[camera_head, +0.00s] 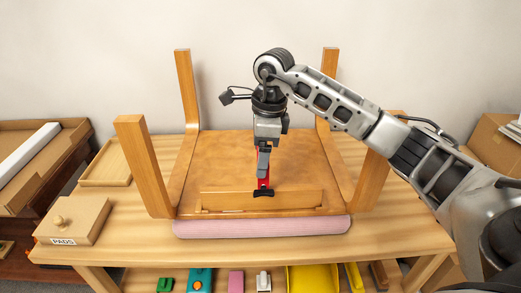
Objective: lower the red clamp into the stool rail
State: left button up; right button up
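The stool lies upside down on the wooden table, its legs pointing up and its pink seat cushion (260,227) underneath. The stool rail (226,201) is the low wooden bar along its near side. My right gripper (263,172) comes in from the right and points down over the middle of this rail. It is shut on the red clamp (264,182), which is upright and partly hidden by the fingers. The clamp's black lower end overlaps the rail in the picture; I cannot tell whether they touch. My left gripper is not in view.
A box marked PADS (72,222) stands on the table at the left, with a shallow wooden tray (106,182) behind it. The stool's near left leg (143,165) stands tall beside the rail. Several coloured items, including a yellow one (312,279), lie below the table.

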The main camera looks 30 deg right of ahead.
aim_at(261, 181)
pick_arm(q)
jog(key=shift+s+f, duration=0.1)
pick_arm(e)
jog(key=shift+f+b, duration=0.7)
jog(key=shift+f, duration=0.15)
notch_tip(261, 181, down, 3)
jog(key=shift+r+b, duration=0.1)
jog(key=shift+b, duration=0.95)
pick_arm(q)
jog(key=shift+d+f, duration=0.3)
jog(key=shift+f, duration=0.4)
pick_arm(e)
jog(key=shift+f, duration=0.25)
pick_arm(q)
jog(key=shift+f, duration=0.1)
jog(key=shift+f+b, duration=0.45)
jog(key=shift+b, duration=0.25)
pick_arm(e)
jog(key=shift+f, duration=0.7)
pick_arm(q)
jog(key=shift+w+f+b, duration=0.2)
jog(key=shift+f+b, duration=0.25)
jog(key=shift+b, duration=0.45)
pick_arm(e)
jog(key=shift+f, duration=1.25)
